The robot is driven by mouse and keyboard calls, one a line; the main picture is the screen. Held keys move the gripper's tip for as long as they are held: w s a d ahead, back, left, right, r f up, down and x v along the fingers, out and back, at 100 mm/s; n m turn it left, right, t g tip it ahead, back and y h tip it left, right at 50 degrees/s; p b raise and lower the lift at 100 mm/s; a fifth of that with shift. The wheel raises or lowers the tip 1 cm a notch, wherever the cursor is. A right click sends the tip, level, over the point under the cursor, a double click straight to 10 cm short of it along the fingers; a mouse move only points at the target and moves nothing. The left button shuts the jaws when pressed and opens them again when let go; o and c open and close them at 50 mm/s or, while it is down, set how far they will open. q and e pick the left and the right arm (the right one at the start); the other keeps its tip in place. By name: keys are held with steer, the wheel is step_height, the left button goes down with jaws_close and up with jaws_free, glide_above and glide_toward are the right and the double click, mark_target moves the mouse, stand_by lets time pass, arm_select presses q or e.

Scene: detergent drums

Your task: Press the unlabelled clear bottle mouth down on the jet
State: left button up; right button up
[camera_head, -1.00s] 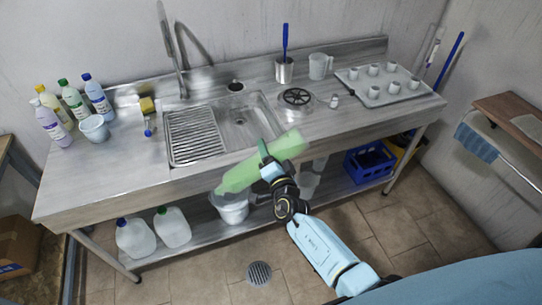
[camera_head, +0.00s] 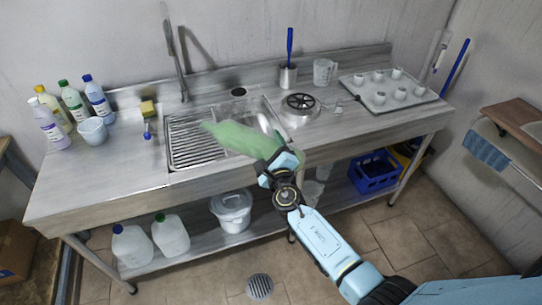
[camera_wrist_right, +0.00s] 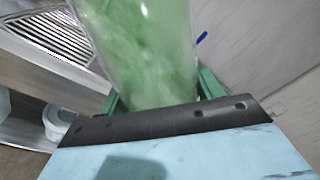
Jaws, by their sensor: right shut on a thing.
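My right gripper (camera_head: 277,158) is shut on a translucent green-looking bottle (camera_head: 240,138) with no label in sight. The bottle is held tilted above the front of the sink, its far end pointing left over the ribbed drainer. In the right wrist view the bottle (camera_wrist_right: 145,45) fills the space between the two green fingers; its mouth cannot be made out. The round rinser (camera_head: 301,104) with a dark spoked top, where the jet seems to be, stands on the counter to the right of the sink, apart from the bottle. My left gripper is not in view.
A brush in a metal cup (camera_head: 288,76), a clear jug (camera_head: 324,72) and a tray of several white cups (camera_head: 388,91) stand behind and right of the rinser. Several detergent bottles (camera_head: 73,101) and a bowl (camera_head: 92,131) stand at left. A faucet (camera_head: 177,60) rises behind the sink.

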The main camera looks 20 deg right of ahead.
steer(key=shift+w+m, duration=0.1)
steer(key=shift+m, duration=0.5)
steer(key=shift+m, duration=0.3)
steer(key=m+b, duration=0.1)
steer(key=m, duration=0.2)
steer(key=shift+f+m+b, duration=0.15)
steer(key=shift+m+b, duration=0.25)
steer(key=m+b, duration=0.1)
steer(key=m, duration=0.2)
steer(key=shift+m, duration=0.4)
steer(key=shift+r+m, duration=0.2)
steer(key=shift+m, duration=0.3)
